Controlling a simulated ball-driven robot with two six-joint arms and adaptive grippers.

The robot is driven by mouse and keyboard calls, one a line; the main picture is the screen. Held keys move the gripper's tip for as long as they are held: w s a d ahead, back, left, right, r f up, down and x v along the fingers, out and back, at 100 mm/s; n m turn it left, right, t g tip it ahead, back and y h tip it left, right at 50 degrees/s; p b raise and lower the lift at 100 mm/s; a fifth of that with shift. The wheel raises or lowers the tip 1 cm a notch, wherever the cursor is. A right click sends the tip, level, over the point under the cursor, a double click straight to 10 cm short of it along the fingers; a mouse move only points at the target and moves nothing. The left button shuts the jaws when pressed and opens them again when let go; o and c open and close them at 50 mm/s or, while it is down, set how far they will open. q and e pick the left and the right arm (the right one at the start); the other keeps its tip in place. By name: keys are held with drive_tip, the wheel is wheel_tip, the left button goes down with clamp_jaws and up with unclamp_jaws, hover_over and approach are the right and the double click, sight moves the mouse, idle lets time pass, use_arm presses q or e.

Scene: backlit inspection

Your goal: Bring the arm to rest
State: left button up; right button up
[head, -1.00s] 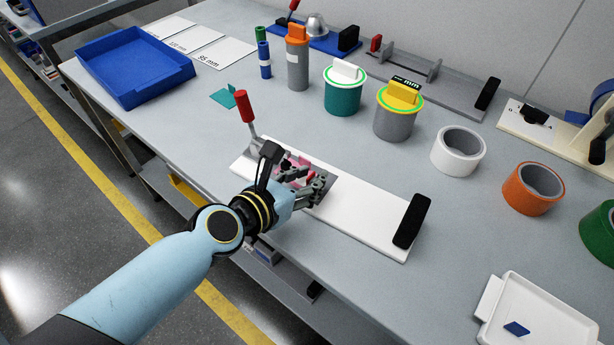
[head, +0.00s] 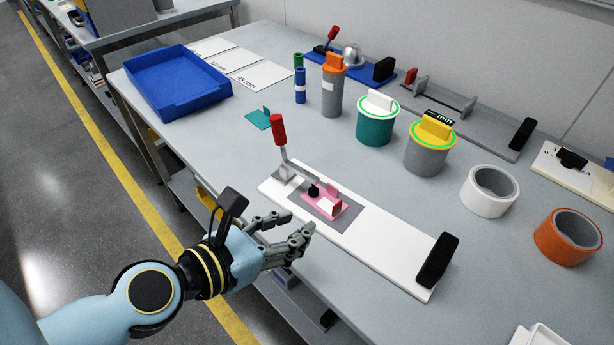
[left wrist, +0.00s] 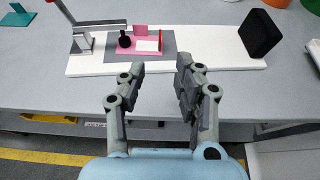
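My left gripper (head: 285,238) is open and empty. It hangs in front of the table's front edge, apart from the white clamp board. The left wrist view shows its two fingers (left wrist: 155,85) spread with nothing between them. The white clamp board (head: 390,253) lies on the table with a red-handled toggle clamp (head: 279,130). A pink part (head: 330,205) sits on the board's grey patch under the clamp's black tip; it also shows in the left wrist view (left wrist: 124,49). My right gripper is in neither view.
A blue tray (head: 180,105) stands at the back left, near a teal piece (head: 262,119). Teal (head: 376,131) and grey (head: 426,160) canisters stand behind the board. White (head: 488,207) and orange (head: 567,252) tape rolls stand at the right. The floor aisle at left is clear.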

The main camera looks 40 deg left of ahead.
use_arm(q)
drive_tip(key=shift+s+r, duration=0.1)
drive_tip(key=shift+s, duration=0.15)
idle(0.5)
